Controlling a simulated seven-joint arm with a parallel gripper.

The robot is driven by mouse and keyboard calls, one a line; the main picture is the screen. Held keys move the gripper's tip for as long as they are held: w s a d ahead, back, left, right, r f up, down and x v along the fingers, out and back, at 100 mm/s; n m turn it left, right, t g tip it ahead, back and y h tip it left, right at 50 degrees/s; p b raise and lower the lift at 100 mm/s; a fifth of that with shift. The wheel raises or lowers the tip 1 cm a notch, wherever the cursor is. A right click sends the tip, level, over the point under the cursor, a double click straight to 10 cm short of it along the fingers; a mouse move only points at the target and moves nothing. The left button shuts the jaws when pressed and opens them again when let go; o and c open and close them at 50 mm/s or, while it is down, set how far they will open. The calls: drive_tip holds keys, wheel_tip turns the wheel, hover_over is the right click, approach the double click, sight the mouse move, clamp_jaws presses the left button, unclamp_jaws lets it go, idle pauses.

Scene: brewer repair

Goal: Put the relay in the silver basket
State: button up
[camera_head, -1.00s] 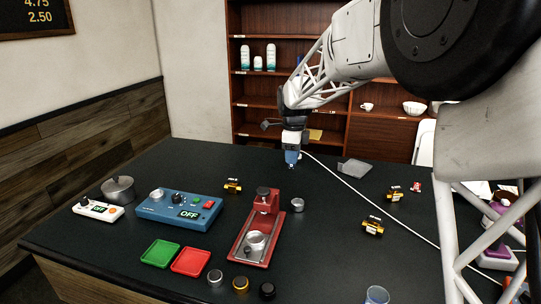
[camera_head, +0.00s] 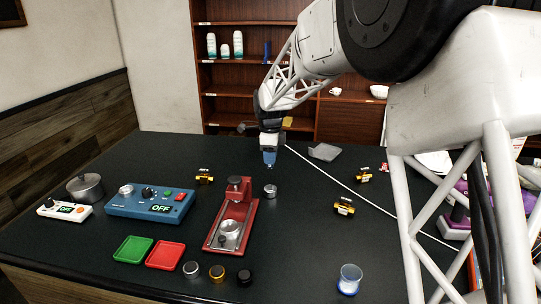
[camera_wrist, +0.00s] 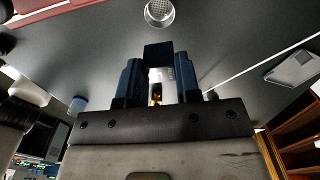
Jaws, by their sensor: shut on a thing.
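My gripper (camera_head: 269,163) is over the back middle of the dark table, fingers pointing down. In the wrist view its blue fingers (camera_wrist: 158,90) are closed around a small pale piece with a gold detail (camera_wrist: 156,92). It looks to be the relay, mostly hidden by the fingers. A small silver perforated cup, which looks like the silver basket (camera_head: 270,190), stands on the table just in front of the gripper, right of the red press. It also shows at the top of the wrist view (camera_wrist: 159,12), apart from the fingers.
The red press (camera_head: 232,222) stands close left of the cup. Gold-and-black parts (camera_head: 344,206) lie on the table. Silver, gold and black round pieces (camera_head: 217,274), green and red trays (camera_head: 165,255) and a glass (camera_head: 349,280) are in front. A white cable (camera_head: 335,183) crosses the right side.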

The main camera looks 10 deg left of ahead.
drive_tip(key=shift+f, duration=0.2)
drive_tip(key=shift+f, duration=3.95)
drive_tip(key=o, duration=1)
drive_tip(key=shift+r, duration=3.5)
